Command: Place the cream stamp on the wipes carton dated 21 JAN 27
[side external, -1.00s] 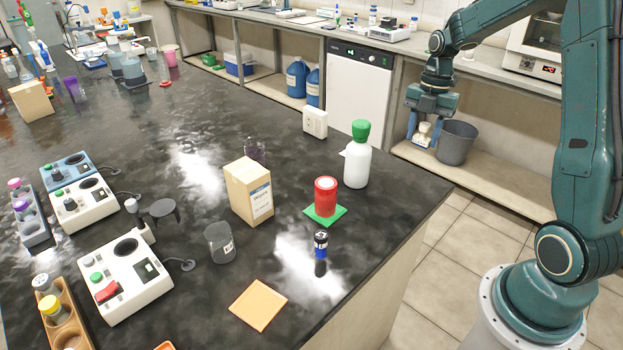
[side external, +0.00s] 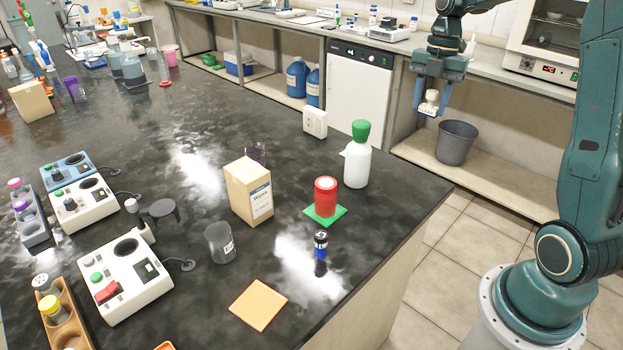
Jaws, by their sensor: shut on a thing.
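My gripper (side external: 432,110) hangs at the upper right, beyond the bench edge, in front of the back shelving. It is shut on a small cream stamp (side external: 431,100), which is held upright between the two blue fingers with its pale base downward. A tan carton with a white and blue label reading like "Wipes" (side external: 248,190) stands upright on the black bench, left of and well apart from my gripper. Its date is too small to read. Another tan carton (side external: 32,102) stands at the far left; its print cannot be read.
A red can (side external: 325,197) on a green pad, a white bottle with green cap (side external: 357,165) and a small blue-black item (side external: 320,245) stand right of the carton. A glass beaker (side external: 220,242) and an orange pad (side external: 258,305) are nearer. A grey bin (side external: 456,143) sits below my gripper.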

